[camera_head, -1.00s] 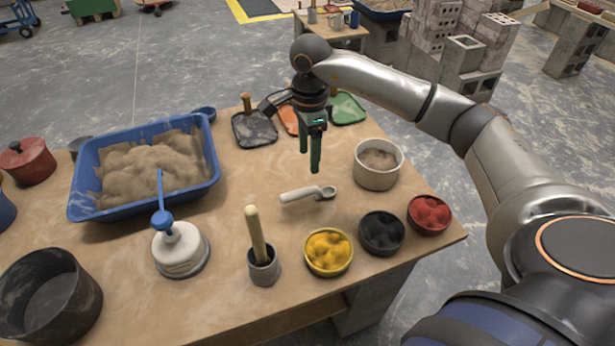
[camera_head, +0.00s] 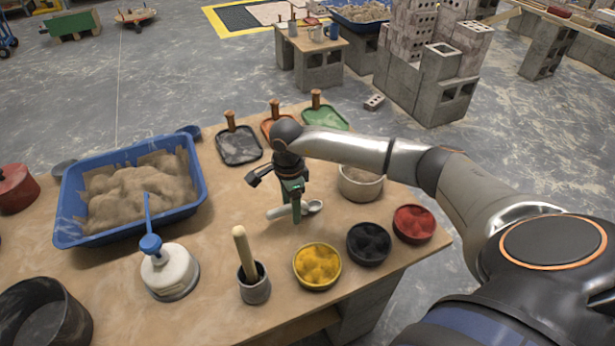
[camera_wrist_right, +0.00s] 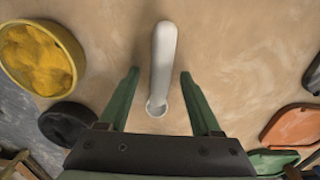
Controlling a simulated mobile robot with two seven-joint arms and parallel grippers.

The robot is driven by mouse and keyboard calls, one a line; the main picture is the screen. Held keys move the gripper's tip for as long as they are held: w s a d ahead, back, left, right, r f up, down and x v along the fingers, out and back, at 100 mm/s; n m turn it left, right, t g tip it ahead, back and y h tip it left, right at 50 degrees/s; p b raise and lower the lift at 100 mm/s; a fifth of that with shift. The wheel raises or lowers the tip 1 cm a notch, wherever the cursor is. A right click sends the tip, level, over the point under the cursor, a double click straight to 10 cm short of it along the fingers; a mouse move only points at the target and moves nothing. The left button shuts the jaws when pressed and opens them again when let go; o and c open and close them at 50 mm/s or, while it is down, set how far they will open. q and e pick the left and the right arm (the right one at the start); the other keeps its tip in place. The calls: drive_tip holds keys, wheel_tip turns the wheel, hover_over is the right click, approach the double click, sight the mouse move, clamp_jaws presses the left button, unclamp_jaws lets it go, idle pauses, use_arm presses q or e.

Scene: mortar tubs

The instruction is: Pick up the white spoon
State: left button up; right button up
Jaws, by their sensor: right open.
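The white spoon (camera_head: 283,211) lies on the wooden table (camera_head: 225,215), its bowl end to the right in the head view. My right gripper (camera_head: 297,217) is low over the spoon and hides part of its middle. In the right wrist view the spoon (camera_wrist_right: 163,60) lies between the two green fingers of the open gripper (camera_wrist_right: 160,82), with its scoop end toward the palm. The fingers stand apart from it on both sides. Whether they reach down to the tabletop I cannot tell. My left gripper does not show.
A bowl of yellow powder (camera_head: 318,266), a black bowl (camera_head: 369,242) and a red bowl (camera_head: 414,223) stand in front. A pale tub (camera_head: 360,184) is right of the gripper. A mortar with pestle (camera_head: 254,284), a blue tray of sand (camera_head: 75,225) and several trowels behind surround the spot.

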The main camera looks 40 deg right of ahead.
drive_tip(key=shift+f, duration=0.15)
clamp_jaws()
idle(0.4)
idle(1.0)
